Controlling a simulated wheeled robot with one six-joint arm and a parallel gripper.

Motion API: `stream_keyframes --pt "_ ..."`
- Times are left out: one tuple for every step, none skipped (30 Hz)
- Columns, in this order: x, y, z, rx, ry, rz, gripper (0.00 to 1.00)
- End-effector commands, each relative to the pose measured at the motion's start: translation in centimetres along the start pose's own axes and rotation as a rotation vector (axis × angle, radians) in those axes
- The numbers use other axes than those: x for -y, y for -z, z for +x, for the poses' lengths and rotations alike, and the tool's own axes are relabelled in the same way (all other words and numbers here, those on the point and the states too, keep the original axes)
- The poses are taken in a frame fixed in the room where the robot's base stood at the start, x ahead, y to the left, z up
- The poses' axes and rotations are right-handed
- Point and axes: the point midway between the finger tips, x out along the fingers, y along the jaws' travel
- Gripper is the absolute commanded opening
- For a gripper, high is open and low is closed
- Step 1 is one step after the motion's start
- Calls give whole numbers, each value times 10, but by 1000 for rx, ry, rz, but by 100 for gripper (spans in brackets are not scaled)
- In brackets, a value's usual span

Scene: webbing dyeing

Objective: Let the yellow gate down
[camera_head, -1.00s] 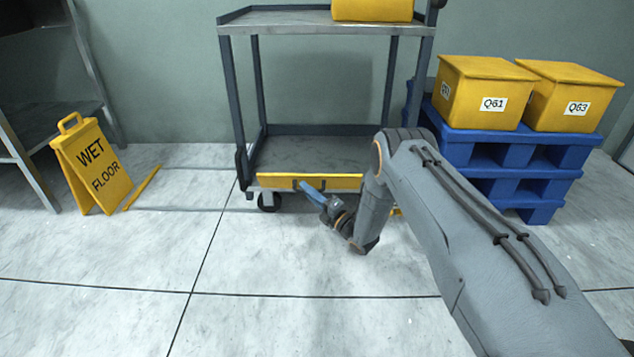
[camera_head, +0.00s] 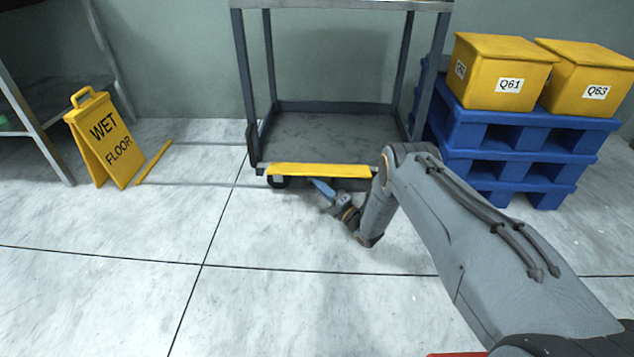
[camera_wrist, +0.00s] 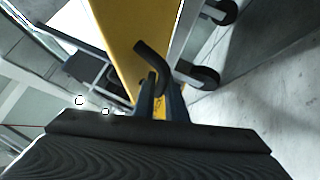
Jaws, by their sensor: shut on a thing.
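The yellow gate (camera_head: 300,170) is at the front edge of the grey cart's lower shelf (camera_head: 335,135). Its broad face shows from above, tilted outward toward me; I cannot tell its exact angle. My gripper (camera_head: 319,184) is low in front of the cart, with its blue fingers at the gate's underside. In the wrist view the gate (camera_wrist: 130,30) is a long yellow panel with a dark bent handle (camera_wrist: 152,56). My gripper (camera_wrist: 160,95) is shut on that handle. The fingertips are partly hidden by the gate in the head view.
The lower shelf looks empty. A wet floor sign (camera_head: 105,140) and yellow strip (camera_head: 154,162) are at the left. The front floor is clear.

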Motion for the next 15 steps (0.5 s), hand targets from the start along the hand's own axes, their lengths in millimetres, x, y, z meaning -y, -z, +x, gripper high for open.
stream_keyframes --pt "3 0 -1 1 3 -1 0" --pt "4 0 -1 1 3 -1 0" --pt "4 0 -1 1 3 -1 0" --pt "5 0 -1 1 3 -1 0" --pt "5 0 -1 1 3 -1 0" --pt "5 0 -1 1 3 -1 0" --pt "6 0 -1 1 3 -1 0" --pt "6 0 -1 1 3 -1 0" --pt "6 0 -1 1 3 -1 0" --pt "6 0 -1 1 3 -1 0" --pt "6 0 -1 1 3 -1 0" --pt "6 0 -1 1 3 -1 0" --pt "6 0 -1 1 3 -1 0" --pt "6 0 -1 1 3 -1 0" --pt "6 0 -1 1 3 -1 0"
